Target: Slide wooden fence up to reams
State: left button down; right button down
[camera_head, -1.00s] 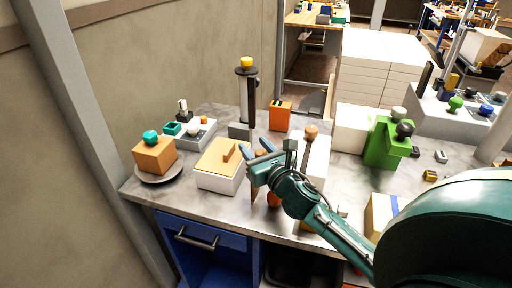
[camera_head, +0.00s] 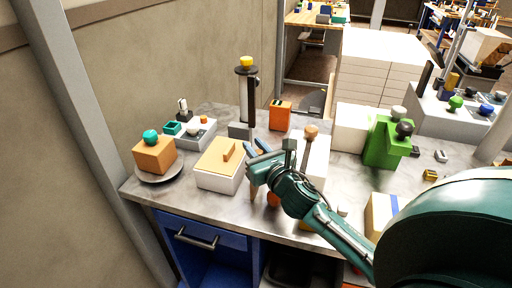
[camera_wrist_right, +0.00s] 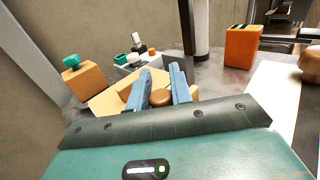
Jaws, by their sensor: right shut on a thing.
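The wooden fence shows as a narrow tan upright piece (camera_head: 253,191) below my right gripper (camera_head: 257,146) in the head view. In the right wrist view, a round brown wooden knob (camera_wrist_right: 160,97) sits between the blue fingers of my right gripper (camera_wrist_right: 161,84), which are shut on it. I take the knob as the fence's; the fence is mostly hidden by the gripper. Just left of it stands a white block (camera_head: 217,182), which looks like the reams, with a tan wooden board (camera_head: 215,158) on top. Only a small gap shows between them. My left gripper is not in view.
A white block (camera_head: 317,153) with a wooden knob stands right of my gripper. An orange box (camera_head: 280,116) and a dark post (camera_head: 251,100) stand behind. A plate (camera_head: 160,175) with an orange block lies left. A green object (camera_head: 383,143) stands right.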

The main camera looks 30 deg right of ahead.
aim_at(242, 159)
jog(key=w+a, duration=0.2)
jog(key=w, duration=0.1)
jog(key=shift+a, duration=0.2)
jog(key=shift+w+a, duration=0.1)
jog(key=c, duration=1.3)
grip_release()
jog(key=shift+o, duration=0.2)
jog(key=s+a+b, duration=0.1)
jog(key=s, duration=1.2)
jog(key=shift+s, duration=0.15)
